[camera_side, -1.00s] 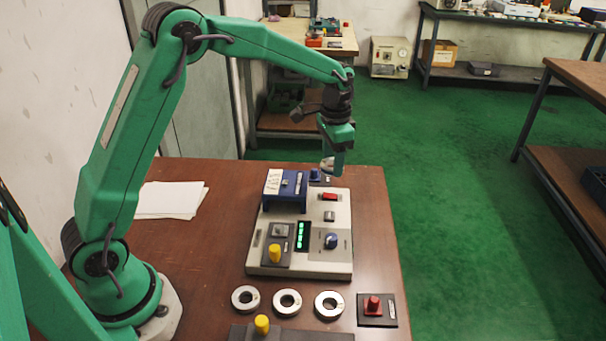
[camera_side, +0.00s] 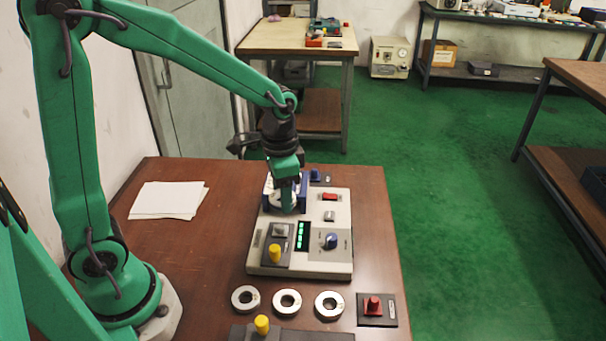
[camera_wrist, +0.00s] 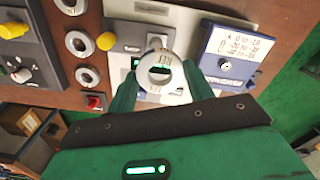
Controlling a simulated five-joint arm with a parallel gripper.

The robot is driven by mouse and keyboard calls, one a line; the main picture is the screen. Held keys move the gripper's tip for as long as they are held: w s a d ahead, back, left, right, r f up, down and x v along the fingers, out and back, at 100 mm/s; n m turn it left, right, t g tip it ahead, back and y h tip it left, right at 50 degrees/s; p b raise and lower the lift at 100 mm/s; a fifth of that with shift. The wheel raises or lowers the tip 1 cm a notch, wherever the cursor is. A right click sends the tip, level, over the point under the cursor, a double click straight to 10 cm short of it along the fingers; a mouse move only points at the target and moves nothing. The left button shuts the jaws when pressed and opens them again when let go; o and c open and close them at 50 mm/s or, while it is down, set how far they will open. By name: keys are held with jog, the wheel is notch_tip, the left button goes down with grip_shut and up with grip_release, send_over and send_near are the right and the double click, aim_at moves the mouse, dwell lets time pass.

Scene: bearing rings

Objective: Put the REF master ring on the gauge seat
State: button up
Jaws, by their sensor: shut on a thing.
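The REF master ring (camera_wrist: 161,61) is a pale metal ring with dark lettering that reads upside down in the wrist view. My gripper (camera_wrist: 163,88) is shut on it, one green finger on each side. In the side view my gripper (camera_side: 286,208) is over the far left part of the grey gauge console (camera_side: 330,262), in front of the blue block. I cannot tell its exact height there. A small grey square pad (camera_side: 280,231), possibly the gauge seat, sits on a dark plate beside a yellow knob (camera_side: 274,253), nearer the camera than my gripper. Nothing lies on that pad.
Three plain rings (camera_side: 287,302) lie in a row in front of the console. A red button (camera_side: 373,305) stands on a dark plate at the right. The blue block with a printed label (camera_wrist: 228,52) is close to my right finger in the wrist view. Papers (camera_side: 167,200) lie at left.

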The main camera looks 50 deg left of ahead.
aim_at(280, 226)
jog(key=shift+s+f, duration=0.1)
jog(key=shift+s, duration=0.45)
jog(key=shift+f, duration=2)
jog(key=shift+f, duration=1.7)
dwell(1.4)
jog(key=o, duration=1.2)
jog(key=shift+r, duration=0.15)
